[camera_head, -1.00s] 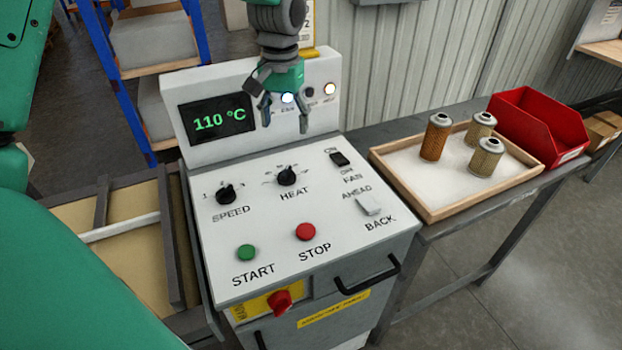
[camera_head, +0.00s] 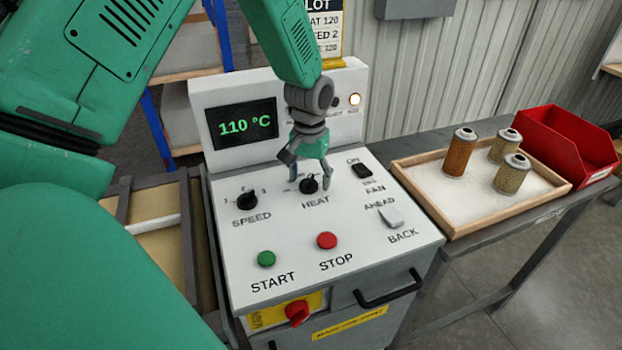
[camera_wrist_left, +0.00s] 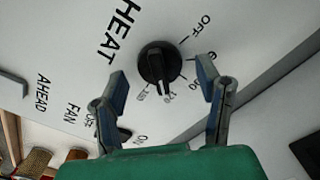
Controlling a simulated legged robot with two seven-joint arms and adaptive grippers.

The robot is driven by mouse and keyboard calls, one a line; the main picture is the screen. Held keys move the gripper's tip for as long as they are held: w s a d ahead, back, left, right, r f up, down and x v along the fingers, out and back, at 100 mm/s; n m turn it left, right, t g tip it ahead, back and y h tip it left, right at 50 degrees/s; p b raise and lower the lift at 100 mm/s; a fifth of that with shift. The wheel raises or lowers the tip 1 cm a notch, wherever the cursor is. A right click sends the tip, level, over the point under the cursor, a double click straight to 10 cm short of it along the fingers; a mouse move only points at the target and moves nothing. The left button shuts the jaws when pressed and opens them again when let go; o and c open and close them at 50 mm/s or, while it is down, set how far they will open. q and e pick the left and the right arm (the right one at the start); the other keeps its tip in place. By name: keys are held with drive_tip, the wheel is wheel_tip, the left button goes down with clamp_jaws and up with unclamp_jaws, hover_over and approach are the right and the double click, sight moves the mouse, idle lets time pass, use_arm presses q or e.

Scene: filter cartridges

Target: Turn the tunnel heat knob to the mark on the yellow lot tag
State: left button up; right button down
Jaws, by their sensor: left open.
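The black heat knob (camera_head: 309,184) sits on the white sloped panel above the word HEAT. It also shows in the left wrist view (camera_wrist_left: 158,64), between and beyond the fingertips, with scale marks and OFF around it. My left gripper (camera_head: 311,190) is open above the knob, its fingers on either side and pointing down; I cannot tell whether they touch it. The display (camera_head: 245,124) reads 110 °C. The lot tag (camera_head: 322,28) at the back is partly hidden by my left arm; lines ending "AT 120" and "ED 2" can be read. My right gripper is not in view.
The speed knob (camera_head: 247,199), green START button (camera_head: 266,259), red STOP button (camera_head: 327,240), fan switch (camera_head: 362,171) and AHEAD/BACK switch (camera_head: 391,217) share the panel. A wooden tray (camera_head: 474,225) with three filter cartridges and a red bin (camera_head: 566,145) stand to the right.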

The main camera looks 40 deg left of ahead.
use_arm(q)
drive_tip(key=shift+a+f, duration=0.3)
drive_tip(key=shift+f, duration=0.1)
drive_tip(key=shift+d, duration=0.2)
drive_tip(key=shift+c, duration=1.2)
drive_tip(key=shift+d+r, duration=0.1)
drive_tip(key=shift+d, duration=0.05)
drive_tip(key=c, duration=0.9)
drive_tip(key=shift+o, duration=0.2)
drive_tip(key=shift+r+p, duration=0.1)
drive_tip(key=shift+p, duration=0.45)
drive_tip(key=shift+n, duration=0.3)
drive_tip(key=o, duration=1.1)
